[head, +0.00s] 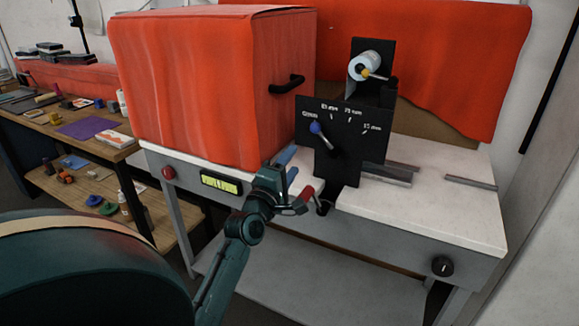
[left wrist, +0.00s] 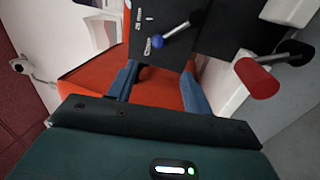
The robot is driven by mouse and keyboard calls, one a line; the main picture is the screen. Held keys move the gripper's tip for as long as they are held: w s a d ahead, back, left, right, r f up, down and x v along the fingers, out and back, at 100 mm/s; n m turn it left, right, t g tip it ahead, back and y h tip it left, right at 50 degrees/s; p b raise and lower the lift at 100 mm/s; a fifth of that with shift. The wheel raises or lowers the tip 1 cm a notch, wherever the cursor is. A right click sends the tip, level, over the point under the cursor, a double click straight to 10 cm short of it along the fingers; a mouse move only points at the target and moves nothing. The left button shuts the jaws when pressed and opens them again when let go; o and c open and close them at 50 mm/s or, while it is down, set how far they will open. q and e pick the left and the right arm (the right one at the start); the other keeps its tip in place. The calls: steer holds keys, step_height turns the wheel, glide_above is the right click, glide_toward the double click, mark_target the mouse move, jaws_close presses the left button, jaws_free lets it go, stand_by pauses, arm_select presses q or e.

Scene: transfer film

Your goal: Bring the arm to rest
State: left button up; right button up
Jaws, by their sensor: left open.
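My left gripper (head: 289,164) is at the front edge of the white-topped bench, to the left of the black dial panel (head: 345,140). In the left wrist view its two blue fingers (left wrist: 158,82) stand apart with nothing visible between them. A crank with a red handle (head: 306,194) is close to the right of the gripper in the head view; the red handle also shows at the right of the left wrist view (left wrist: 257,78). The panel's blue-knobbed lever (head: 315,128) points up-left, near the left mark. My right gripper is not in view.
A large red box-shaped cover (head: 190,90) with a black handle (head: 287,84) stands behind the gripper. The bench front carries a lit green display (head: 221,184), a red button (head: 168,173) and a black knob (head: 442,266). A cluttered wooden workbench (head: 60,125) is at left.

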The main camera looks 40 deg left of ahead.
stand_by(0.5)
arm_select(q)
steer(key=s+d+f+m+g+h, duration=0.2)
steer(key=d+f+m, duration=0.3)
steer(key=d+f, duration=0.15)
steer(key=s+d+f+m+g+h, duration=0.1)
steer(key=s+d+f+m+h, duration=0.2)
steer(key=d+f+m, duration=0.35)
steer(key=s+d+f+m+g+h+p, duration=0.1)
steer(key=s+d+f+m+g, duration=0.2)
steer(key=s+d+f+m, duration=0.3)
steer(key=s+d+f+m+g+h, duration=0.2)
steer(key=s+d+f+m, duration=0.4)
steer(key=s, duration=0.5)
steer(key=d+g, duration=0.1)
steer(key=d, duration=0.1)
steer(key=shift+d+p, duration=0.35)
steer(key=shift+d, duration=0.05)
